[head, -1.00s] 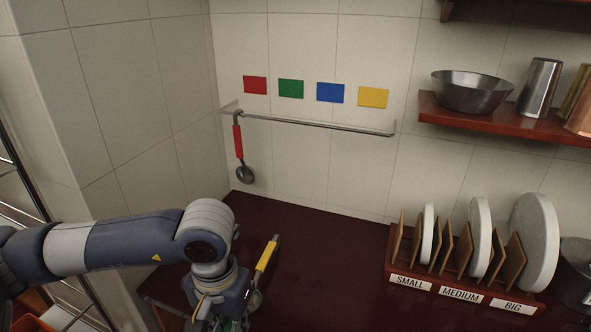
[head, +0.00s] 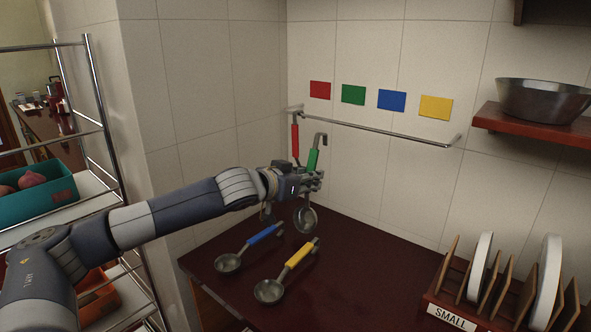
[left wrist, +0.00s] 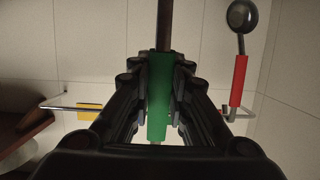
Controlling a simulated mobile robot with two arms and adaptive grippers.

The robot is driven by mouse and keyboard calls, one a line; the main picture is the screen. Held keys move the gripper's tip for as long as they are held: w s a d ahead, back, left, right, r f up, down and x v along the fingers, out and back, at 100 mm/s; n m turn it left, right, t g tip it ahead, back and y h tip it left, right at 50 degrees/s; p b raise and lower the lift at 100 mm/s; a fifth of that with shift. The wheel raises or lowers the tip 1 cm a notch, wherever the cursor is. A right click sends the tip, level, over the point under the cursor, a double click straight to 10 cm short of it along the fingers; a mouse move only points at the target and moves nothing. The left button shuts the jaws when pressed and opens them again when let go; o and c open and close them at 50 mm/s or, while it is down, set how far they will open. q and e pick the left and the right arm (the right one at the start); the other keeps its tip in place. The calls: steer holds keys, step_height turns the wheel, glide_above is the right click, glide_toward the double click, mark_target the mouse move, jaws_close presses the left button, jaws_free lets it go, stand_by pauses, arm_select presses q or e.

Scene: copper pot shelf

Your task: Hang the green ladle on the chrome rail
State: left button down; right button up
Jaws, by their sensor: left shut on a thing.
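My left gripper (head: 312,180) is shut on the green ladle (head: 313,160) and holds it upright in the air, hook at the top and bowl at the bottom. In the left wrist view the green handle (left wrist: 159,95) lies between both fingers. The chrome rail (head: 380,132) runs along the back wall. The ladle's hook shows just in front of the rail's left part; I cannot tell the gap in depth. The red ladle (head: 295,138) hangs at the rail's left end, its lower part hidden behind my gripper. My right gripper is out of view.
The blue ladle (head: 264,234) and the yellow ladle (head: 298,256) lie on the dark red counter (head: 345,290). Red, green (head: 353,95), blue and yellow cards are on the wall above the rail. A plate rack (head: 450,312) stands at the right. A metal shelf unit (head: 95,130) is at the left.

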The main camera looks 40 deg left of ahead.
arm_select(q)
steer(key=shift+a+r+t, duration=0.9)
steer(key=shift+a+r, duration=1)
steer(key=shift+a, duration=0.35)
steer(key=w+d+f+p, duration=0.1)
steer(key=w+f+p, duration=0.2)
steer(key=w, duration=1)
steer(key=shift+w+f+p, duration=0.2)
steer(key=shift+p, duration=0.25)
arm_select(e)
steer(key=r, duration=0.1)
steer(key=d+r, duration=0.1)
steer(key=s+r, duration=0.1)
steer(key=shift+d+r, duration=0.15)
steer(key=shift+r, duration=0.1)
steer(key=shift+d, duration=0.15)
arm_select(q)
steer(key=c, duration=1.4)
jaws_free()
steer(key=shift+c, duration=0.2)
